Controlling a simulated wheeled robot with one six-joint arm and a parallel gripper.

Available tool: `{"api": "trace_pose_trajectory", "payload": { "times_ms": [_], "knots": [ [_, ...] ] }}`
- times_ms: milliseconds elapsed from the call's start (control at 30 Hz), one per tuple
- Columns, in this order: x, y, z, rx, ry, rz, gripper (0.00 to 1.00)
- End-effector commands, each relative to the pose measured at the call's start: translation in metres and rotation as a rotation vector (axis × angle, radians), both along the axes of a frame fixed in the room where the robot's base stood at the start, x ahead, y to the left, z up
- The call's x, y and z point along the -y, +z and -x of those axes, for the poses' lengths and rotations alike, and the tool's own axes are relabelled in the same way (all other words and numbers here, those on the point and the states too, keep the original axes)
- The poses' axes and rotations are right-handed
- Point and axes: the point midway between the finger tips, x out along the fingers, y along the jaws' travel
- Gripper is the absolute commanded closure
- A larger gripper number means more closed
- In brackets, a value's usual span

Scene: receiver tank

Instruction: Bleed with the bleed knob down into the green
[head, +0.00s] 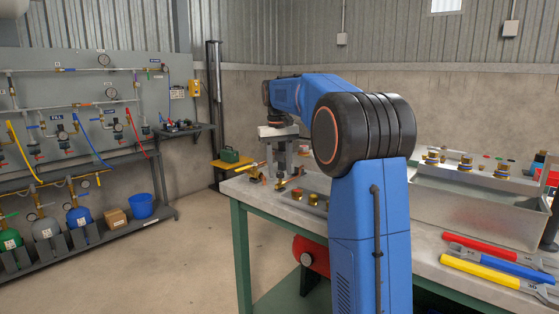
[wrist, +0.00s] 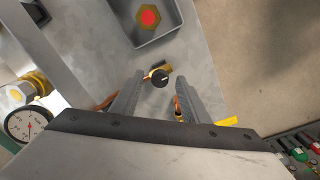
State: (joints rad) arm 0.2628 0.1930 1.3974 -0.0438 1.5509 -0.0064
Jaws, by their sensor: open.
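My gripper (wrist: 158,84) is open, pointing down over the bench; in the head view (head: 282,176) it hangs at the bench's far left end. No contact with the fingers is visible, and I cannot tell the height gap. A white-faced gauge (wrist: 28,125) with a needle and brass fitting is at the left of the wrist view. Its green zone and exact reading are too small to make out. The knob's lower body is partly hidden.
A grey tray (wrist: 168,36) holds a red-topped brass fitting (wrist: 149,16) beyond the knob. Yellow-handled parts (wrist: 226,122) lie near the right finger. A metal tank (head: 475,205) and coloured-handled wrenches (head: 495,262) occupy the bench's right side. Open floor lies left of the bench.

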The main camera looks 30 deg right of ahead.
Motion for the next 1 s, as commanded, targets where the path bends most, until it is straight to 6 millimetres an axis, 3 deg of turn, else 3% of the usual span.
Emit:
{"api": "trace_pose_trajectory", "payload": {
  "times_ms": [167,700,1000],
  "knots": [
    [-0.001,0.016,-0.001,0.002,0.000,0.001,0.58],
    [-0.005,0.121,-0.002,0.003,0.000,0.001,0.58],
    [-0.007,0.161,-0.003,0.001,0.000,0.000,0.58]
  ]
}}
